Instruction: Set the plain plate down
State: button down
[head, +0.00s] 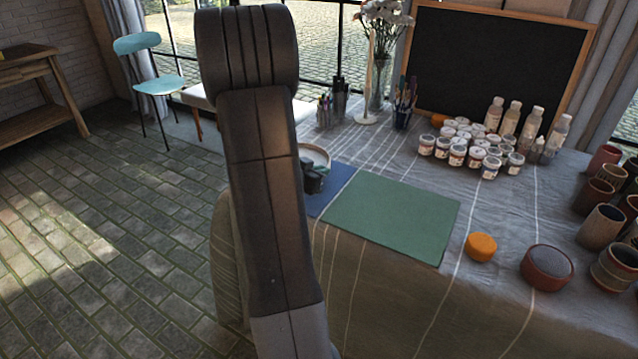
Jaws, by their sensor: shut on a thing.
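The plain plate (318,152) shows as a pale round piece with a tan rim, mostly hidden behind my arm. My gripper (313,179) is a small dark shape at the plate's near edge, shut on it. The plate is over or near the left end of the table, by the blue mat (336,187). I cannot tell whether it touches anything below. The green mat (395,220) lies bare to the right of the blue one.
Paint jars (470,145) and bottles (508,118) stand at the back right before a blackboard (495,60). An orange pot (481,246), a red-brown pot (547,268) and several cups (603,228) stand at the right. Brush holders (402,115) and a flower vase (379,85) stand behind.

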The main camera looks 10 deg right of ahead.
notch_tip(320, 180, down, 3)
jog(key=shift+b, duration=0.45)
jog(key=c, duration=1.6)
grip_release()
jog(key=shift+o, duration=0.2)
jog(key=p+v, duration=0.2)
jog(key=v, duration=1)
jog(key=shift+d, duration=0.15)
